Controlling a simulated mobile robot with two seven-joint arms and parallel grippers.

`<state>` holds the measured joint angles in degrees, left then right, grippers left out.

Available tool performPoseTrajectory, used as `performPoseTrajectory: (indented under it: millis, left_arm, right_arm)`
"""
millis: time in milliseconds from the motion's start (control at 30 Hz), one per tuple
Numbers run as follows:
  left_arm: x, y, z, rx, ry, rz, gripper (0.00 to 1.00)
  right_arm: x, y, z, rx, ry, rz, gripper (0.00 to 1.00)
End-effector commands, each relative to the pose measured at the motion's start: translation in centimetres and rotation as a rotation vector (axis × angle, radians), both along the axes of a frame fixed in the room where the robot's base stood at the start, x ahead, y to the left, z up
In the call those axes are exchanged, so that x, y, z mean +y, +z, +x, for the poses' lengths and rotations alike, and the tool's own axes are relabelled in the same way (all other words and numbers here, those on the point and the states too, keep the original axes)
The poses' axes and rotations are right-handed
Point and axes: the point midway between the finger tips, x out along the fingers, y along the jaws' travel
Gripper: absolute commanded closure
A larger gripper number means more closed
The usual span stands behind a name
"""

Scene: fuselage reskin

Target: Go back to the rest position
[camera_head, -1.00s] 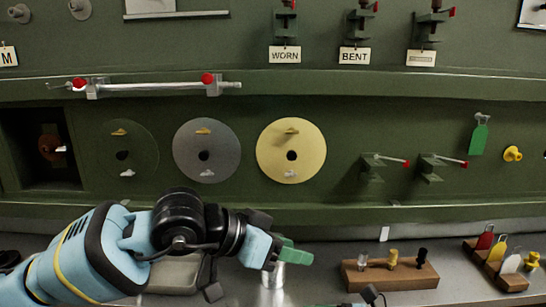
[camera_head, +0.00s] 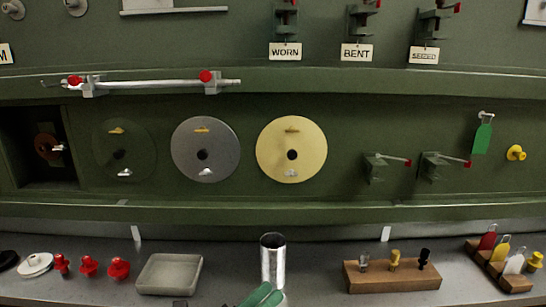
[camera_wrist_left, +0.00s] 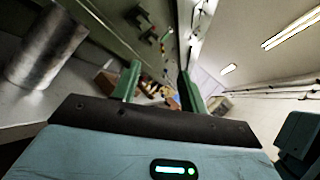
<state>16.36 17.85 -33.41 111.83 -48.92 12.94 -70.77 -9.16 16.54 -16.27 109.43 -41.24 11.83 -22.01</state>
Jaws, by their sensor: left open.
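My left gripper (camera_head: 262,296) shows only as green fingertips at the bottom edge of the head view, just in front of a shiny metal cylinder (camera_head: 272,260). In the left wrist view its two green fingers (camera_wrist_left: 158,88) stand apart with nothing between them. The cylinder stands upright on the bench and shows large at the upper left of the wrist view (camera_wrist_left: 48,48). The gripper is apart from it in that view. My right gripper is not visible in either view.
An empty grey tray (camera_head: 169,274) and several red knobs (camera_head: 119,267) lie left of the cylinder. A wooden block with small tools (camera_head: 392,277) and a rack of coloured tags (camera_head: 500,266) stand to the right. The green panel (camera_head: 340,120) rises behind.

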Motion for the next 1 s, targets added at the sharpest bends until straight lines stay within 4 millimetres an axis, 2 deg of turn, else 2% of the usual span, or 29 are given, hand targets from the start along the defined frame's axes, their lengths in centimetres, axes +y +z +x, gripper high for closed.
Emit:
performPoseTrajectory:
  millis: [33,133,267,400,467,500,600,700,800,900,1000]
  left_arm:
    - [1.3,-2.2,0.1,0.165,0.014,-0.104,0.57]
    - [4.1,-6.6,0.1,0.486,0.049,-0.333,0.57]
    - [7.8,-13.3,-1.3,0.876,0.117,-0.655,0.57]
    - [11.7,-20.8,-4.8,1.241,0.224,-1.025,0.57]
    - [13.2,-23.8,-6.8,1.37,0.281,-1.184,0.57]
    - [14.1,-25.8,-8.3,1.447,0.32,-1.289,0.57]
    - [16.1,-29.9,-12.4,1.603,0.424,-1.544,0.57]
    - [17.5,-32.9,-16.2,1.703,0.518,-1.76,0.57]
    - [18.4,-34.7,-19.0,1.755,0.591,-1.916,0.57]
    - [18.9,-35.7,-20.6,1.777,0.633,-2.009,0.57]
    - [19.1,-36.0,-21.2,1.784,0.648,-2.043,0.57]
  right_arm:
    - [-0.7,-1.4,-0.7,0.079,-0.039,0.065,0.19]
    - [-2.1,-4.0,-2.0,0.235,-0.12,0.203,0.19]
    - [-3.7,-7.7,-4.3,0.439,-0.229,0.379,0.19]
    - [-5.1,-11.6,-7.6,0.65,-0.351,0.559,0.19]
    - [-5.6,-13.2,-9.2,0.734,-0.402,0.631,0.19]
    - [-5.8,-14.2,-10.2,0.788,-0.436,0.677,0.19]
    - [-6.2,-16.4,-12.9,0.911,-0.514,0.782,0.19]
    - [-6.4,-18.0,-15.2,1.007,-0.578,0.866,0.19]
    - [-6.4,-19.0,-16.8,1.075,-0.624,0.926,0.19]
    - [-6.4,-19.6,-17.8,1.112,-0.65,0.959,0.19]
    - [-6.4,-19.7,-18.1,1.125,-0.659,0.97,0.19]
